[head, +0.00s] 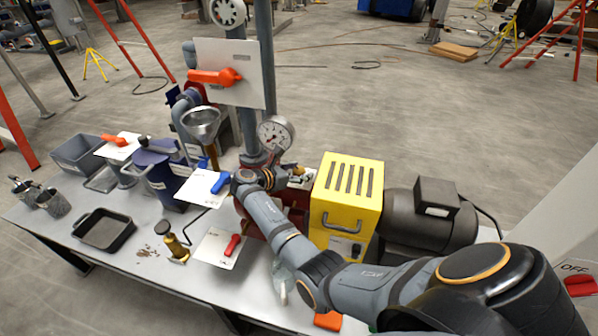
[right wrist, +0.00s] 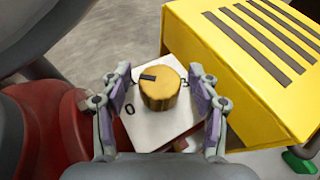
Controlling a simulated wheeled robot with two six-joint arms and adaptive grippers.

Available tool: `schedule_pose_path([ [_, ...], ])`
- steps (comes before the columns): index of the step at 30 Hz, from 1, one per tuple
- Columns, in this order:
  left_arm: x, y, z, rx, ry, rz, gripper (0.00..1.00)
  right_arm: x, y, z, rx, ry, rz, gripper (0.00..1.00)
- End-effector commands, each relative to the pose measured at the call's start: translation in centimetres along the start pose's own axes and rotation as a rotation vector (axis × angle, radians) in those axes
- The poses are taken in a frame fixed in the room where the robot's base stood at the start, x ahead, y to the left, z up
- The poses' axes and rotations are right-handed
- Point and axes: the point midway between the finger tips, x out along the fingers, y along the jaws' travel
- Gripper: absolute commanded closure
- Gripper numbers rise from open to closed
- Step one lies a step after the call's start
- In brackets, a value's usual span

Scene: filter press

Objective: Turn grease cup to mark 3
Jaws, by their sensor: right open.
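The grease cup (right wrist: 160,95) is a round brass knob with a black pointer stripe on its top. It stands on a white plate (right wrist: 150,128) in the right wrist view, and the stripe points to the left. A "0" shows on the plate at lower left; the other marks are hidden or not readable. My right gripper (right wrist: 164,88) is open, with its two purple-padded fingers on either side of the knob and visible gaps to it. In the head view the right gripper (head: 272,178) is beside the pressure gauge. My left gripper is not seen.
A yellow slotted housing (head: 344,205) stands close to the right of the grease cup, with a dark motor (head: 428,220) beyond it. A pressure gauge (head: 276,134) and a grey post rise behind. A red-handled plate (head: 218,248) and a brass fitting (head: 177,248) are on the table.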

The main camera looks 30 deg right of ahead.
Motion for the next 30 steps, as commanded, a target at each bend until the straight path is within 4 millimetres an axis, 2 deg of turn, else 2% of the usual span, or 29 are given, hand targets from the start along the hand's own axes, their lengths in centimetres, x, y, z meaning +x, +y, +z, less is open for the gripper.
schedule_pose_path([
  [5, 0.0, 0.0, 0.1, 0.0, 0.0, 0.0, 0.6, -0.7, 0.1, 0.0, 0.002, 0.001, 0.002, 0.39],
  [12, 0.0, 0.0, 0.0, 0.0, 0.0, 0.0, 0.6, -5.2, 0.1, -0.1, 0.001, 0.004, 0.003, 0.39],
  [16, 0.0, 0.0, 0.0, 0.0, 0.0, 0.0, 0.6, -6.9, 0.0, -0.1, 0.0, 0.002, 0.001, 0.39],
  [20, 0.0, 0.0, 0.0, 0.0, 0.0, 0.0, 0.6, -7.5, 0.0, 0.0, 0.0, 0.0, 0.0, 0.39],
  [30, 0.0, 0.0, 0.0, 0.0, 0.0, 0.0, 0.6, -7.5, 0.0, 0.0, 0.0, 0.0, 0.0, 0.39],
])
